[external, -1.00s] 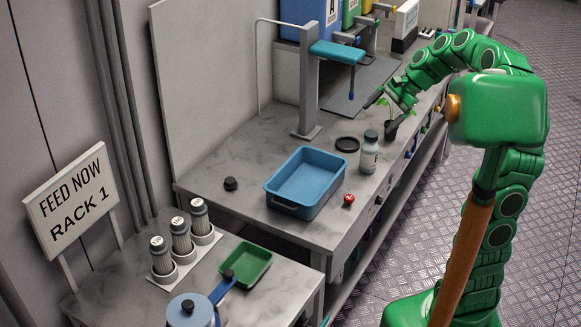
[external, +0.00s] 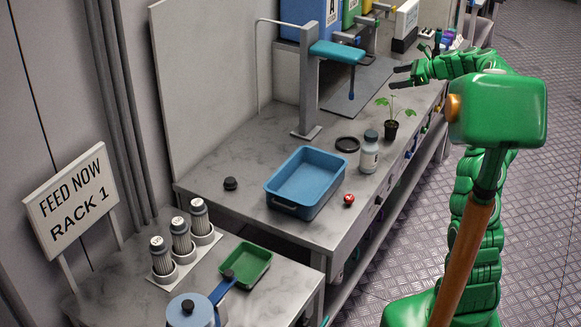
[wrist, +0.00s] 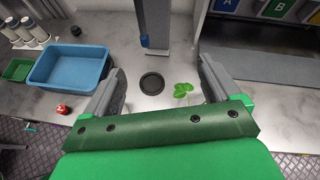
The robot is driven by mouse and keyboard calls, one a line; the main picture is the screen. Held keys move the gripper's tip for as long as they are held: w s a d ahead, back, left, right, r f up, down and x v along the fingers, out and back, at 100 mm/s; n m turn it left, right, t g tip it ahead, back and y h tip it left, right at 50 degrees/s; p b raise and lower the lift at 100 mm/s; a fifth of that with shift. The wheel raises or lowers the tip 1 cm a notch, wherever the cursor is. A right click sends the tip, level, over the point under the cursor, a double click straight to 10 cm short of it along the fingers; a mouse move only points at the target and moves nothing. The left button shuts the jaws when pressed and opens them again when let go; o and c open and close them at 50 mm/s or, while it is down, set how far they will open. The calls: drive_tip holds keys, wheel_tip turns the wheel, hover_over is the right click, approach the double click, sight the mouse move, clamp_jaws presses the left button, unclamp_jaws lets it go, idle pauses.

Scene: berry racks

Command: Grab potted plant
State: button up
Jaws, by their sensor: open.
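The potted plant (external: 390,131) stands upright on the counter near its front edge, a small black pot with green leaves on thin stems. My gripper (external: 395,77) is open and empty, above and behind the plant in the external view, apart from it. In the wrist view my gripper (wrist: 160,68) shows its two grey fingers spread wide. The plant's leaves (wrist: 184,90) show there between the fingers, nearer the right one; the pot is hidden behind my gripper's body.
A blue tray (external: 292,205), a red round item (external: 349,200) and a grey stand (external: 308,90) with a teal arm are also on the counter. The floor at right is clear.

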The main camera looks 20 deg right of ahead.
drive_tip(key=w+d+f+m+t, duration=0.2)
drive_tip(key=w+d+f+m, duration=0.15)
drive_tip(key=d, duration=0.45)
approach(386, 126)
drive_tip(key=shift+h, duration=0.4)
drive_tip(key=x, duration=0.4)
drive_tip(key=shift+w+a+f, duration=0.15)
drive_tip(key=shift+w, duration=0.1)
drive_tip(key=shift+a+f, duration=0.1)
drive_tip(key=shift+f, duration=0.15)
drive_tip(key=shift+x, duration=1.1)
drive_tip(key=shift+a+r+x, duration=0.15)
drive_tip(key=shift+x, duration=1.2)
drive_tip(key=shift+a+r+x, duration=0.1)
drive_tip(key=shift+r+x, duration=0.1)
drive_tip(key=shift+x, duration=1.15)
drive_tip(key=shift+c, duration=0.3)
drive_tip(key=c, duration=1.1)
drive_tip(key=shift+o, duration=0.2)
drive_tip(key=shift+r, duration=0.15)
